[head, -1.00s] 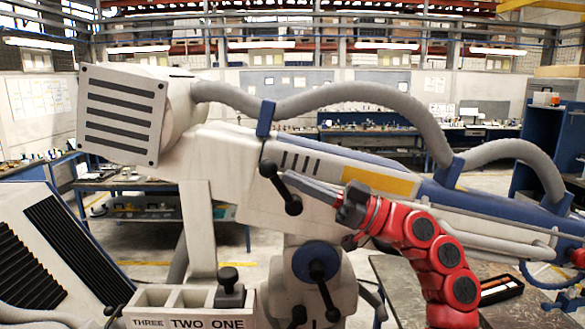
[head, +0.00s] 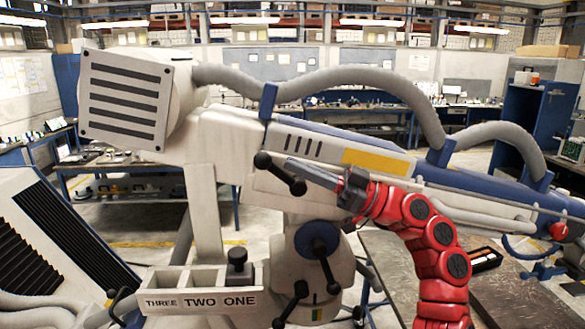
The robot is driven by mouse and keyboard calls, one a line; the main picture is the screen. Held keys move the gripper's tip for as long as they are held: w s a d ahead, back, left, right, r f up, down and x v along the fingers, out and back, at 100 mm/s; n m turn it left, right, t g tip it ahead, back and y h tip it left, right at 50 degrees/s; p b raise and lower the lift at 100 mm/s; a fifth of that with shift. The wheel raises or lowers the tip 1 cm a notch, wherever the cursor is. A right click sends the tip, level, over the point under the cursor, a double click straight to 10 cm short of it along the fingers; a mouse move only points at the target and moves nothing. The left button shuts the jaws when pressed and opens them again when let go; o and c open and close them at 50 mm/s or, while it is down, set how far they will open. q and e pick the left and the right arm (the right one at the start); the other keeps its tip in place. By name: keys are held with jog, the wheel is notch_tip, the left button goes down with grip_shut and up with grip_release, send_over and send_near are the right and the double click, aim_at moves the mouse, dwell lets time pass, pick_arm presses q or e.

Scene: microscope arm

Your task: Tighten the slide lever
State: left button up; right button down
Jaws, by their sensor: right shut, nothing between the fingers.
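A white microscope arm (head: 225,160) slants across the head view. On its side is a black lever with ball ends (head: 281,174), tilted down to the right. My right gripper (head: 296,166) comes in from the right on my red arm. Its grey fingers are shut with nothing held, and their tips are at the lever's lower right part; whether they touch it I cannot tell. Another black lever (head: 324,262) sits lower, on a blue round hub (head: 317,240). No label shows which is the slide lever. My left gripper is not in view.
A compartment box labelled THREE, TWO, ONE (head: 203,301) sits below, with a black knobbed block (head: 238,268) at ONE. A grey hose (head: 340,80) arches over the microscope arm. A worktable (head: 385,262) stands at right. Open floor lies behind.

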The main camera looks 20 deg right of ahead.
jog(key=b+v, duration=0.5)
jog(key=v, duration=1.1)
jog(key=shift+b, duration=0.3)
jog(key=shift+w, duration=0.1)
